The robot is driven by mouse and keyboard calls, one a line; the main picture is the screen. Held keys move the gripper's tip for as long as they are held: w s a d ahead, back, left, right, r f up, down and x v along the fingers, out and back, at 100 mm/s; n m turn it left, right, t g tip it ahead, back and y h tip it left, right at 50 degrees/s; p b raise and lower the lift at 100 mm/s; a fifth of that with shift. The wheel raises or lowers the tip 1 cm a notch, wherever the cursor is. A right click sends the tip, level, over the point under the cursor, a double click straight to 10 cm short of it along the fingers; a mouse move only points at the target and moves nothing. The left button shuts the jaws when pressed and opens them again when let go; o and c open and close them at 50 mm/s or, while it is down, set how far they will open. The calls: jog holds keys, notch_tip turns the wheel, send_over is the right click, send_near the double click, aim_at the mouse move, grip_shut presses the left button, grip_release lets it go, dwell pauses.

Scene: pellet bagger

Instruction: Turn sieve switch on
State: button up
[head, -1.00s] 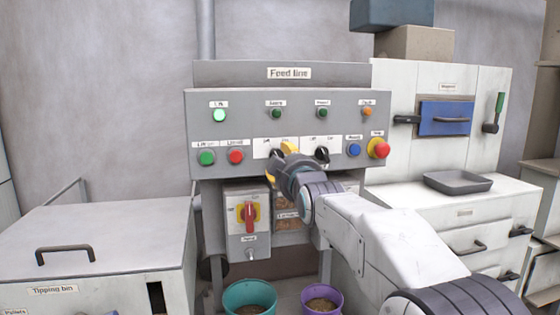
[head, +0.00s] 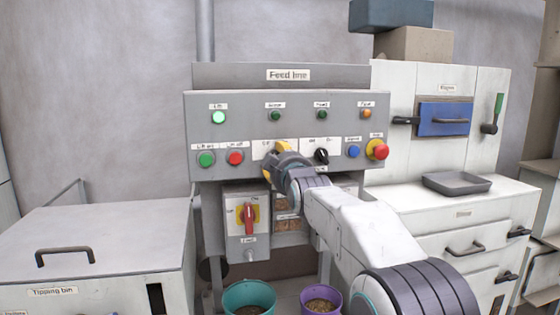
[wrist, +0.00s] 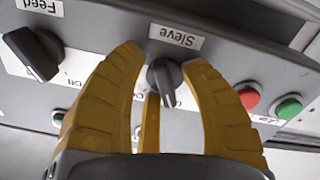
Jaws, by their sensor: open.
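The sieve switch (wrist: 164,78) is a dark rotary knob beside its "Sieve" label in the wrist view, which shows the panel upside down. Its grip bar points down and slightly right in that view. My gripper (wrist: 166,62) is open, with yellow fingers on both sides of the knob; I cannot tell whether they touch it. In the head view my gripper (head: 275,160) is at the front of the grey Feed line panel (head: 240,133) and hides the sieve knob. The lamp above the sieve switch (head: 276,116) is dark green.
The black feed switch (head: 321,156) is just right of my gripper. Red (head: 236,157) and green (head: 206,159) lift buttons are to its left. A red emergency-style button (head: 378,150) is at the panel's right end. A red-handled isolator (head: 249,216) is below.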

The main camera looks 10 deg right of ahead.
jog(key=shift+s+r, duration=0.1)
jog(key=shift+s, duration=0.05)
grip_shut()
jog(key=shift+m+b, duration=0.3)
jog(key=shift+f+m+b, duration=0.3)
jog(key=shift+m+b, duration=0.2)
jog(key=shift+b, duration=0.1)
jog(key=m+b, duration=0.1)
jog(key=m, duration=0.1)
jog(key=shift+m+b, duration=0.3)
jog(key=m, duration=0.4)
jog(key=shift+a+f+b, duration=0.1)
jog(key=shift+b, duration=0.2)
jog(key=shift+a+f+m, duration=0.1)
jog(key=shift+m, duration=1.9)
